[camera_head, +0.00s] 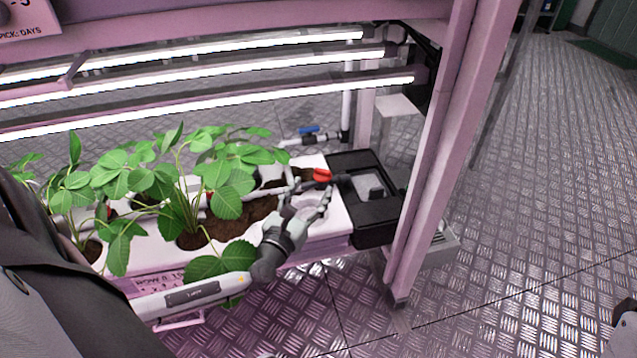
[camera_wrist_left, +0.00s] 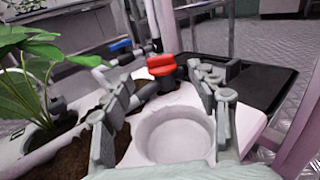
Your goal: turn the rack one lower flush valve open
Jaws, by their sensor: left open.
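A valve with a red handle (camera_head: 322,174) sits on the pipe at the right end of the lower white planting channel (camera_head: 325,222). In the left wrist view the red handle (camera_wrist_left: 161,65) stands ahead, between and beyond my fingertips. My left gripper (camera_head: 308,200) is open and empty, just on the near side of the red valve, with its fingers apart. The fingers also show on both sides in the left wrist view (camera_wrist_left: 168,88). A second valve with a blue handle (camera_head: 309,129) is on the pipe behind. A piece of my right arm shows at the right edge; its jaws are unclear.
Leafy plants (camera_head: 215,170) fill the channel to the left of my gripper. A black tray (camera_head: 375,215) adjoins the channel end. The pink rack post (camera_head: 425,170) stands to the right, and lamp bars (camera_head: 230,92) run above. The metal floor at right is clear.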

